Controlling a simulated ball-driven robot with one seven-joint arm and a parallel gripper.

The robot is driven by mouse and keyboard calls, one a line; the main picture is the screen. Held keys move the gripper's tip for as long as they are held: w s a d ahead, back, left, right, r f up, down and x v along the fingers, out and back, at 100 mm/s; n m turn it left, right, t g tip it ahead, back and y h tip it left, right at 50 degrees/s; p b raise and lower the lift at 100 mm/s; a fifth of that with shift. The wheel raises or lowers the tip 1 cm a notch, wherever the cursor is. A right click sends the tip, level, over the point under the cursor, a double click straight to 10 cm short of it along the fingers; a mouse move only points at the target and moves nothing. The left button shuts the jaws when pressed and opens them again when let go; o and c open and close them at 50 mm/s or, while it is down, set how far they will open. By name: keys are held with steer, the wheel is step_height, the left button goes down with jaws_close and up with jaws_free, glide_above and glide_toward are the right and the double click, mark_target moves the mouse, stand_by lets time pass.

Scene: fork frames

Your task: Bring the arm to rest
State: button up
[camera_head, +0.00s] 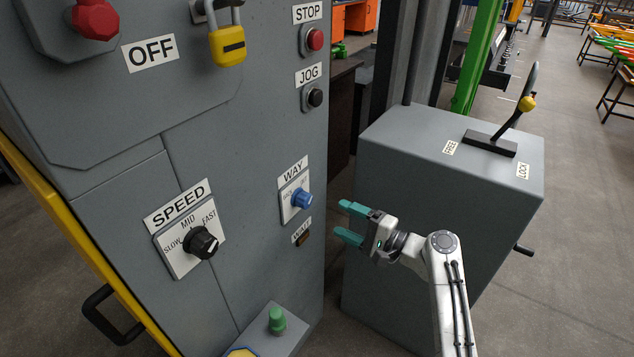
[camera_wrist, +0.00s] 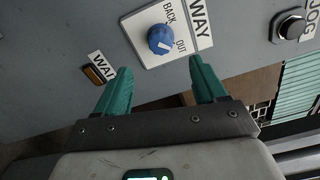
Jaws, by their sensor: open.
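My gripper (camera_head: 347,221) is open and empty, with two teal fingers. In the head view it is in front of the gap between the grey panel and the grey box, pointing left toward the panel. In the wrist view the gripper (camera_wrist: 155,85) has its fingers spread on either side below the blue WAY knob (camera_wrist: 161,39). That knob also shows in the head view (camera_head: 301,199), to the left of my fingertips. The fingers look apart from the knob. My white arm comes up from the lower right.
The grey panel (camera_head: 255,130) carries a black SPEED knob (camera_head: 201,243), STOP (camera_head: 315,39) and JOG (camera_head: 315,98) buttons and a yellow padlock (camera_head: 228,46). A grey box (camera_head: 430,215) with a lever (camera_head: 508,122) stands to the right. Open floor (camera_head: 575,240) lies beyond it.

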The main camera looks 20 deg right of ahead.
steer(key=s+a+f+n+g+h, duration=0.2)
steer(key=s+f+n+g, duration=0.2)
steer(key=s+f, duration=0.45)
steer(key=s+a+f+n+g+h, duration=0.2)
steer(key=s+f+n+g, duration=0.3)
steer(key=s, duration=0.6)
steer(key=s+d+n+g+h, duration=0.2)
steer(key=s+h, duration=0.1)
steer(key=s, duration=0.7)
steer(key=s+d+n+g+h, duration=0.1)
steer(key=s+d+g+h, duration=0.1)
steer(key=s, duration=0.9)
steer(key=shift+d+r+n+g+h, duration=0.15)
steer(key=shift+d+n+g+h, duration=0.2)
steer(key=shift+d+h, duration=0.5)
steer(key=shift+w, duration=0.2)
